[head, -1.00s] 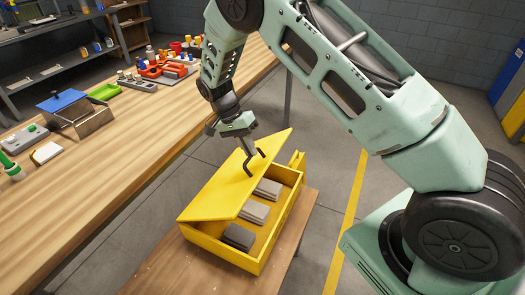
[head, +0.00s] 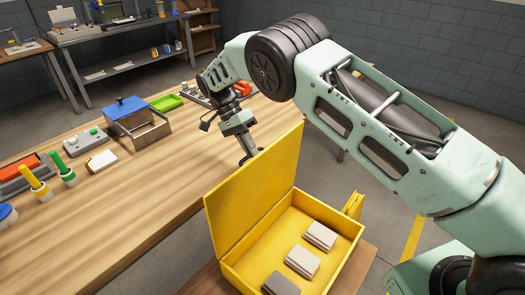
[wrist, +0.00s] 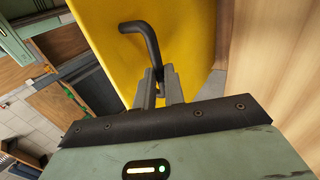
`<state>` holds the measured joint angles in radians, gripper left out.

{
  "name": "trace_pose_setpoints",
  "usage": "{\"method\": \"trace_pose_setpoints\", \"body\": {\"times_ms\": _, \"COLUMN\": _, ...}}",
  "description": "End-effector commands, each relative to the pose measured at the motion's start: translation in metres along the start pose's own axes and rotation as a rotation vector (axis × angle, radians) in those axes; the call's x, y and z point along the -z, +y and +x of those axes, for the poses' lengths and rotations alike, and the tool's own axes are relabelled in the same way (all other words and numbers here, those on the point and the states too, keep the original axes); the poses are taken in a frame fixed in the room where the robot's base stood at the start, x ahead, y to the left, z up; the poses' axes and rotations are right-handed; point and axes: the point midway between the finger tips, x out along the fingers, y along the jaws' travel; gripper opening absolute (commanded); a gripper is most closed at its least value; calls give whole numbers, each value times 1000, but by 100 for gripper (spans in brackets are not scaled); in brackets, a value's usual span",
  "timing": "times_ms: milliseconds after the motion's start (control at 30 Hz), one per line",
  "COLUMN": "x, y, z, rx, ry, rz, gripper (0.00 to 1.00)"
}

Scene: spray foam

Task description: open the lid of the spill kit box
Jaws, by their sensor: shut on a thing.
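The yellow spill kit box (head: 263,250) stands in the lower right of the head view, with several grey packs (head: 301,261) inside. Its yellow lid (head: 255,190) stands raised, roughly upright, along the box's left side. In the wrist view, the lid's outer face (wrist: 185,40) carries a black bent handle (wrist: 140,33). My gripper (wrist: 160,82) is shut on one end of this handle. In the head view my gripper (head: 250,155) is behind the lid, and the lid hides the handle and fingertips.
The box rests on a small wooden table. A long wooden workbench (head: 120,215) lies to its left, close to the lid. On the bench are a metal bin with a blue lid (head: 120,107), a green tray (head: 166,102) and yellow and green tools (head: 62,170).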

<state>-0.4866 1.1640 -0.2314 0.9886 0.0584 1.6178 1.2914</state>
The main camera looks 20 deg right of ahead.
Motion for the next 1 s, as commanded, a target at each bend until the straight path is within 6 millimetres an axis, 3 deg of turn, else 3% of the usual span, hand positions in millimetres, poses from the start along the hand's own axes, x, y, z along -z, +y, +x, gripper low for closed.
{"method": "trace_pose_setpoints", "body": {"times_ms": 33, "x": -3, "y": -9, "z": 10, "rx": -7, "ry": -4, "rz": -1, "gripper": 0}}
{"method": "trace_pose_setpoints", "body": {"times_ms": 200, "x": -7, "y": -16, "z": 6, "rx": -10, "ry": -5, "rz": -1, "gripper": 0}}
{"method": "trace_pose_setpoints", "body": {"times_ms": 733, "x": -9, "y": -18, "z": 5, "rx": -14, "ry": -7, "rz": -1, "gripper": 0}}
{"method": "trace_pose_setpoints", "body": {"times_ms": 767, "x": -9, "y": -18, "z": 5, "rx": -14, "ry": -7, "rz": -1, "gripper": 19}}
{"method": "trace_pose_setpoints", "body": {"times_ms": 800, "x": -9, "y": -18, "z": 5, "rx": -15, "ry": -7, "rz": -1, "gripper": 30}}
{"method": "trace_pose_setpoints", "body": {"times_ms": 1000, "x": -8, "y": -17, "z": 1, "rx": -11, "ry": -4, "rz": -1, "gripper": 32}}
